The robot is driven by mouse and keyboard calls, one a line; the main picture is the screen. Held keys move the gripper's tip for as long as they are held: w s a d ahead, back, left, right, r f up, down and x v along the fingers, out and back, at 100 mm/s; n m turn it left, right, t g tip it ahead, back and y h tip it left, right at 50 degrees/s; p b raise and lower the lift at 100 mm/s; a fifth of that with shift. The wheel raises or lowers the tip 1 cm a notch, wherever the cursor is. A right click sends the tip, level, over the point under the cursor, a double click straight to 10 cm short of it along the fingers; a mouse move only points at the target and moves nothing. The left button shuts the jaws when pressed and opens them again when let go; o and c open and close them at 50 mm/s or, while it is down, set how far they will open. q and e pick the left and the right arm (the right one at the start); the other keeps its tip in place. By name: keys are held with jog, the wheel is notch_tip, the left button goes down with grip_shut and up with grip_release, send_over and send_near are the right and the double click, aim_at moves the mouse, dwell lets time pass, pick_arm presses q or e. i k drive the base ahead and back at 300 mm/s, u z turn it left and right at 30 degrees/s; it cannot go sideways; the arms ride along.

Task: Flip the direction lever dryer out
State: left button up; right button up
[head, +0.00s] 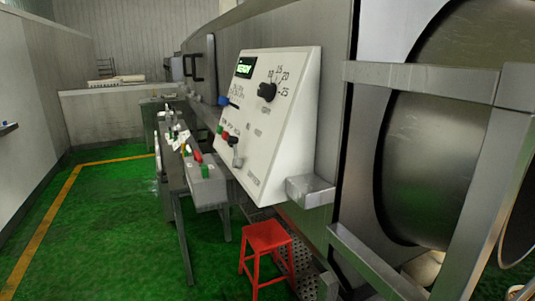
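A white sloped control panel (290,130) stands at the centre of the head view, fixed along the machine's side. It carries a green lit display (245,68) and a black rotary knob (267,91) with numbers around it. A small blue-ended control (224,101) is at its left edge. Lower down are red and dark buttons (229,137) and a pale grey lever-like part (238,158). The labels are too small to read, so I cannot tell which control is the direction lever or its position. Neither gripper is in view.
A red stool (266,238) stands below the panel. A large metal drum (440,150) and frame fill the right. Green floor (110,230) is clear at left.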

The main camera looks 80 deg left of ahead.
aim_at(236, 163)
jog(key=u, duration=3.4)
jog(key=k, duration=1.35)
jog(key=u, duration=0.3)
jog(key=i, duration=0.4)
jog(key=z, duration=0.7)
jog(key=i, duration=1)
jog(key=u, duration=0.6)
jog(key=i, duration=0.5)
jog(key=u, duration=0.45)
